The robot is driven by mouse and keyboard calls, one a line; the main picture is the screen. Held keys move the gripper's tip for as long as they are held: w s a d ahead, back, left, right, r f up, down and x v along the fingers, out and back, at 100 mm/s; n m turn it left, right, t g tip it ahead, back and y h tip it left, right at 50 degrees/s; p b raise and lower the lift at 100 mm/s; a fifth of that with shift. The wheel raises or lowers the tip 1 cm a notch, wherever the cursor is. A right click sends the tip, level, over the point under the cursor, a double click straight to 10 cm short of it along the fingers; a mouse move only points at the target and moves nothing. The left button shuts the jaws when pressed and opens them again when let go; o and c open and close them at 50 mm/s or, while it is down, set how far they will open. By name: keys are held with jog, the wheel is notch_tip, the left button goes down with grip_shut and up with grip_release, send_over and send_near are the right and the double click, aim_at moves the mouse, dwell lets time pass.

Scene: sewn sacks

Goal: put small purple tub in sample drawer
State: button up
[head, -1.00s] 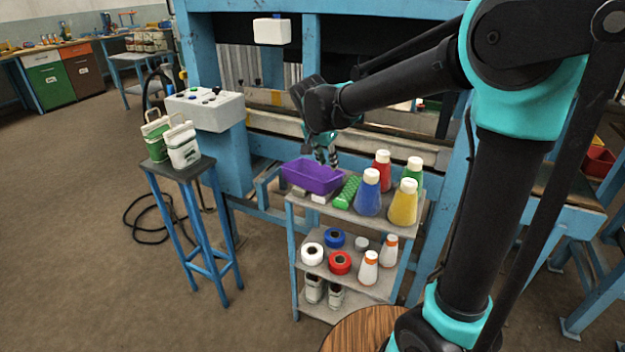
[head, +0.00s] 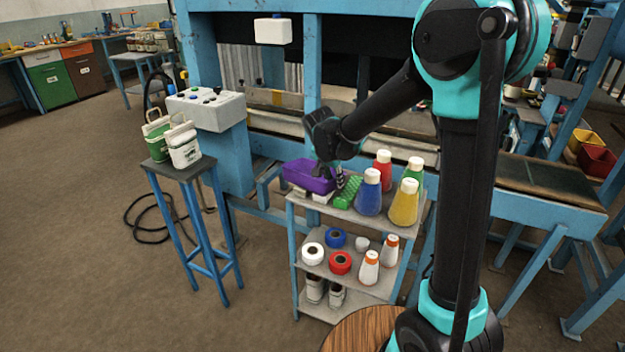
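The small purple tub (head: 300,174) stands upright on the left end of the top shelf of a small rack. My gripper (head: 331,176) points down at the tub's right end. Its two fingers look apart, one over the tub's inside and one beyond its right wall; whether they touch the wall is too small to tell. The tub is not lifted. I cannot pick out the sample drawer for certain; a cabinet with a green front (head: 52,86) and a brown front (head: 84,72) stands at the far left back.
A green block (head: 348,192) lies just right of the tub, with blue (head: 368,195), red, yellow and green bottles beyond. The rack's lower shelf (head: 345,281) holds tape rolls and small bottles. The floor at left is open.

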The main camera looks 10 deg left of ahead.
jog(key=shift+c, duration=0.2)
grip_shut()
jog(key=shift+r, duration=0.15)
